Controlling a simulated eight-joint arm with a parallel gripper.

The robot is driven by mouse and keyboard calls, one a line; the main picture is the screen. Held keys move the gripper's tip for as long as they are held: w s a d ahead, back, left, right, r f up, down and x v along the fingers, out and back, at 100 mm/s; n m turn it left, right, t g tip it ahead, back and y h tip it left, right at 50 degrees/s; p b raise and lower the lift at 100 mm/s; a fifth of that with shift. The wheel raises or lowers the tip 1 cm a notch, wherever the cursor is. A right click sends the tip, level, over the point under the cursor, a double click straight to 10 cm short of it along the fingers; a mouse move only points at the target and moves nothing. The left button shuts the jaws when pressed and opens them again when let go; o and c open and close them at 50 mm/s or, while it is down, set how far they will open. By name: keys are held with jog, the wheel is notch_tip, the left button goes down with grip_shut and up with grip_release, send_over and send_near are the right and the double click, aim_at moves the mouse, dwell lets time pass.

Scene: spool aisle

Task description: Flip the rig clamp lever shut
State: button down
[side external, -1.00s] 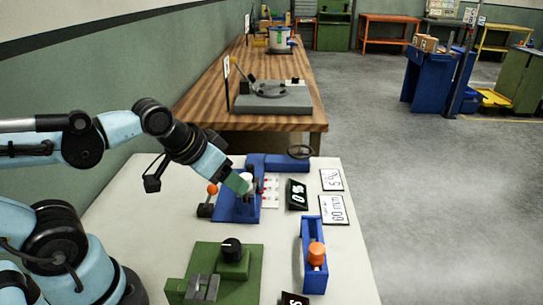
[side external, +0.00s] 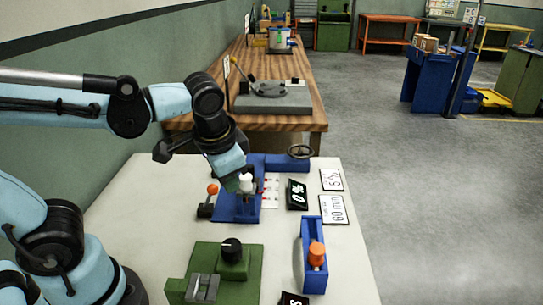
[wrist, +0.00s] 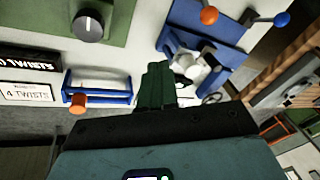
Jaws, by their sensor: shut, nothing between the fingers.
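The blue rig (side external: 228,207) stands at the middle of the white table, with a white cylinder (side external: 246,183) upright on it. A lever with an orange ball knob (side external: 212,189) stands at its left side; the knob also shows at the top of the wrist view (wrist: 209,15). A blue ball knob (wrist: 282,19) shows to its right there. I cannot tell which is the clamp lever. My gripper (side external: 235,182) is over the rig, close beside the white cylinder; contact is unclear. In the wrist view its green fingers (wrist: 156,85) are together and empty.
A green fixture with a black knob (side external: 231,246) and a blue bracket with an orange knob (side external: 316,250) stand nearer the camera. A handwheel (side external: 300,151) is behind the rig. Label cards (side external: 333,209) lie on the right. Some bare table lies between the fixtures.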

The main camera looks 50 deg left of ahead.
jog(key=g+y, duration=0.1)
jog(key=d+r+m+g+y, duration=0.1)
jog(key=shift+r+g+y, duration=0.3)
dwell(0.3)
send_near(211, 196)
jog(key=d+f, duration=0.2)
jog(key=f, duration=0.1)
jog(key=d+f, duration=0.2)
jog(key=shift+s+f, duration=0.15)
jog(key=shift+f, duration=0.05)
jog(key=shift+a, duration=1.15)
jog(key=shift+w+a, duration=0.3)
jog(key=shift+a, duration=0.65)
